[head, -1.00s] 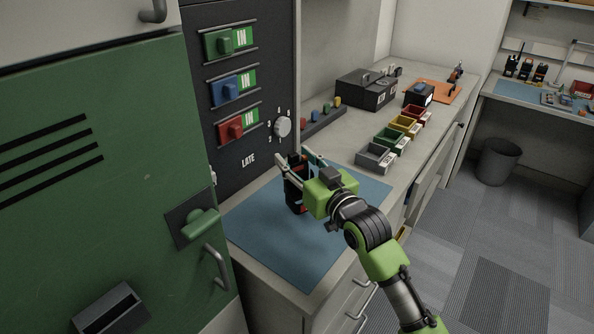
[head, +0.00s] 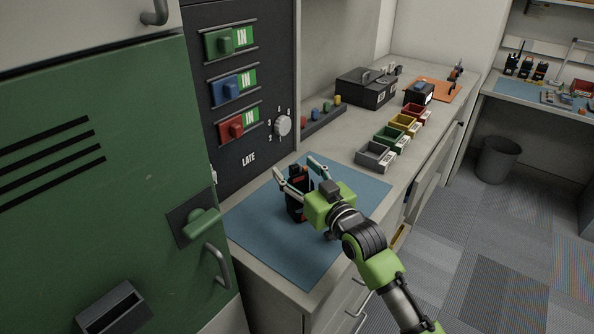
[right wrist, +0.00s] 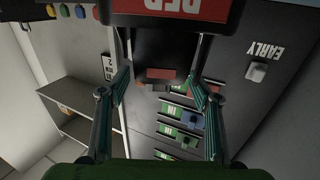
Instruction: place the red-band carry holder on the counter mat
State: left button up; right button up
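The red-band carry holder (head: 297,199) is a dark upright case with red parts. It stands on the blue counter mat (head: 260,235), partly hidden by my right gripper. My right gripper (head: 296,168) is open, with its fingers spread either side of the holder's upper part. In the right wrist view the holder's red band with the letters RED (right wrist: 178,10) shows at the top edge, and the fingers are wide apart. Whether a finger still touches the holder I cannot tell. My left gripper is not in view.
A dark panel with a dial (head: 282,126) and coloured latches stands behind the mat. A green cabinet door (head: 95,200) is at the left. Small coloured bins (head: 375,157) and a black box (head: 367,91) occupy the counter beyond. The mat's front part is clear.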

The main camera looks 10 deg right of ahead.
jog(key=shift+r, duration=0.15)
jog(key=shift+s+d, duration=0.1)
jog(key=shift+s, duration=0.25)
jog(key=b+v, duration=0.1)
jog(key=v, duration=1)
jog(key=shift+b, duration=0.3)
jog(key=shift+s+d, duration=0.1)
jog(key=shift+s, duration=0.1)
